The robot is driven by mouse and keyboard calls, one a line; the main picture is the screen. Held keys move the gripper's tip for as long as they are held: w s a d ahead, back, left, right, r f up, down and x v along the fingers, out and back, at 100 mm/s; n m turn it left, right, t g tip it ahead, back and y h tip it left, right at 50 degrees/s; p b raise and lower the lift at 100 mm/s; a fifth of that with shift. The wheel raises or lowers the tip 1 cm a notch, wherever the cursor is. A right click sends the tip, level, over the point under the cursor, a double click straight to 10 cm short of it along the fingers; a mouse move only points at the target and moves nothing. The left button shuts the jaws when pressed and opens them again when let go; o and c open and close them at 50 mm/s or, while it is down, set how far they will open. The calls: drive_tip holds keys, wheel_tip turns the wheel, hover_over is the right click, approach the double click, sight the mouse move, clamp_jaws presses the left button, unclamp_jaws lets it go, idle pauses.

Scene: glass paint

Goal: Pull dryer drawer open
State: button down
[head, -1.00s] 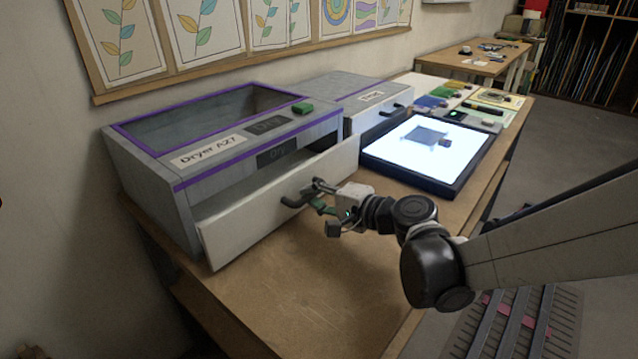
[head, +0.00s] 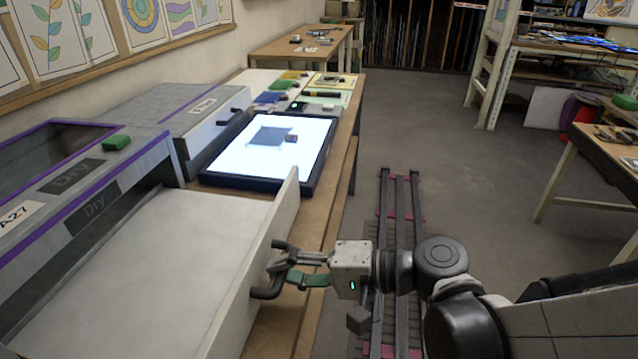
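The grey dryer (head: 150,160) with purple trim stands at the left; its front and left side run out of the picture. Its drawer (head: 165,240) is pulled far out, showing a pale, empty-looking floor. The drawer's white front panel (head: 255,265) carries a dark curved handle (head: 266,293). My gripper (head: 284,262) is at the handle, its fingers around the bar and apparently closed on it. The exact finger contact is partly hidden by the handle.
A lit light table (head: 210,180) lies behind the drawer. A second grey unit (head: 222,107) with its own handle stands beside the dryer. A green block (head: 116,142) lies on the dryer. Floor rails (head: 400,205) run right of the table; open floor lies beyond.

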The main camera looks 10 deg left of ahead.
drive_tip(key=shift+d, duration=0.2)
drive_tip(key=c, duration=2.4)
unclamp_jaws()
drive_tip(key=o, duration=0.7)
drive_tip(key=shift+v, duration=6)
drive_tip(key=shift+w, duration=0.1)
